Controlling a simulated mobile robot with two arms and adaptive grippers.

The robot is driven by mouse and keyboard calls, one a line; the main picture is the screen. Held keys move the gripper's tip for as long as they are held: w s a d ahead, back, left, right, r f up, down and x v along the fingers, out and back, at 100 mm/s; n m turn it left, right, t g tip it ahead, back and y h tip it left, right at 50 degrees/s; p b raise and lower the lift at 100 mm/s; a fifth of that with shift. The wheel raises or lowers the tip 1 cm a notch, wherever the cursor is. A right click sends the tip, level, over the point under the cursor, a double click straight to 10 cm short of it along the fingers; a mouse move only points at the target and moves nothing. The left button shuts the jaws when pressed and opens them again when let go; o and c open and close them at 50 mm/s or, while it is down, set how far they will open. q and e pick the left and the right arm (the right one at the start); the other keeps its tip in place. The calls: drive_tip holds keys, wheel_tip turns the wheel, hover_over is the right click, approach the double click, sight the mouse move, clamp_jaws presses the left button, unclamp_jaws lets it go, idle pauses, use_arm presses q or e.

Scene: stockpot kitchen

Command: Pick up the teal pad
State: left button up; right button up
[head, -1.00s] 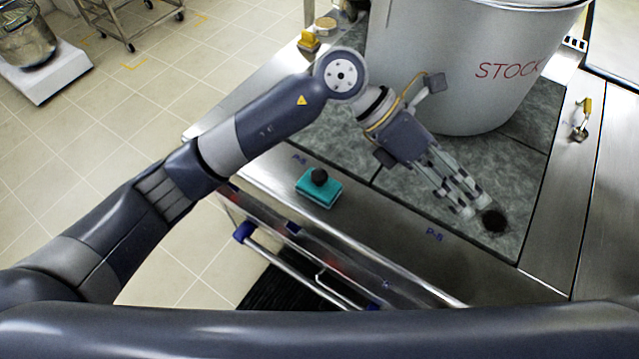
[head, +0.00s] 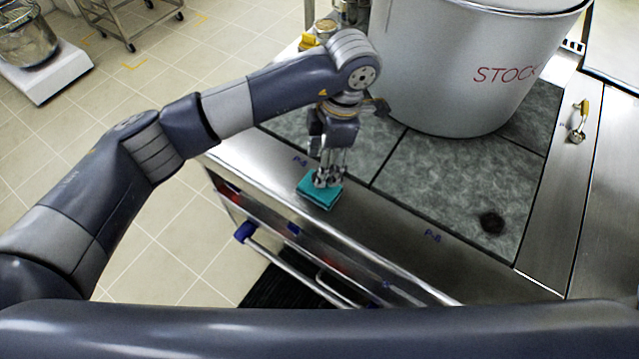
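The teal pad (head: 318,195) lies flat on the steel front ledge of the stove, by the left P-B mark. My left gripper (head: 326,181) points straight down over it, with its fingertips at the dark knob on the pad's top. The fingers and wrist hide most of the knob. Whether the fingers are closed on it or just around it cannot be made out. My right gripper is not in view.
A large grey stockpot (head: 450,70) stands on the grey stone cooktop (head: 430,175) behind. A dark round spot (head: 492,222) marks the cooktop at right. A yellow-handled tool (head: 580,118) lies on the right steel strip. A rail (head: 300,270) runs along the stove's front.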

sight(325, 198)
use_arm(q)
drive_tip(key=f+p, duration=0.1)
drive_tip(key=f, duration=0.1)
drive_tip(key=a+f+p, duration=0.1)
drive_tip(key=f, duration=0.1)
drive_tip(key=shift+s+f, duration=0.2)
drive_tip(key=shift+f, duration=0.4)
drive_tip(key=c, duration=1.3)
